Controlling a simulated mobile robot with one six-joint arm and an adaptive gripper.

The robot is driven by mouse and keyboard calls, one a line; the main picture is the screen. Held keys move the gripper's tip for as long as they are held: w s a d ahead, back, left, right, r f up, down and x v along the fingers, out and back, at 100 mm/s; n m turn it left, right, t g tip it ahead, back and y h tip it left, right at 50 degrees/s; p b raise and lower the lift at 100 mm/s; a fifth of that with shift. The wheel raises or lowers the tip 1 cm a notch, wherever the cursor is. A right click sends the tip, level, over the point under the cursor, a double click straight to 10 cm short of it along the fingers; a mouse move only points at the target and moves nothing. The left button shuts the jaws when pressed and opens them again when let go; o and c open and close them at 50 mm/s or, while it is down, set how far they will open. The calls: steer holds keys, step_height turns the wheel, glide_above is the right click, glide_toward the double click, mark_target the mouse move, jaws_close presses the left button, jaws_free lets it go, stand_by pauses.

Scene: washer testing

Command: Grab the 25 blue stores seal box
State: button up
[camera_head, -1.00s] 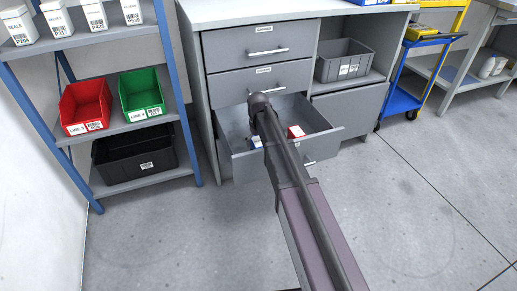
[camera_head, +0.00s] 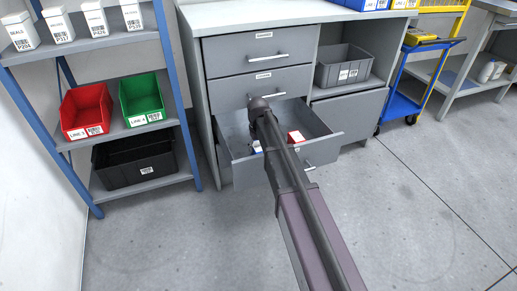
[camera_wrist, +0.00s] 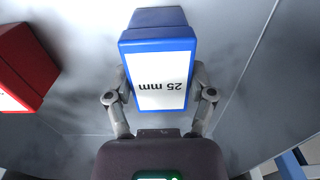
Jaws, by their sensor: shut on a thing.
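A blue box with a white label reading "25 mm" (camera_wrist: 160,82) is in the wrist view, upside down in the picture. My gripper (camera_wrist: 162,95) is shut on it, one finger against each side. In the head view, a small bit of the blue box (camera_head: 257,146) shows beside my arm, inside the open drawer (camera_head: 236,168). My arm hides most of the box and the gripper there. I cannot tell whether the box still touches the drawer floor.
A red box (camera_head: 295,136) lies in the same drawer, to the right of my arm; it also shows in the wrist view (camera_wrist: 25,65). The drawer walls are close around. Two shut drawers (camera_head: 260,86) are above. A shelf with red (camera_head: 86,112) and green bins (camera_head: 142,96) stands left.

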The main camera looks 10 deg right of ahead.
mark_target(258, 146)
steer(key=shift+r+p, duration=5)
steer(key=shift+r, duration=0.15)
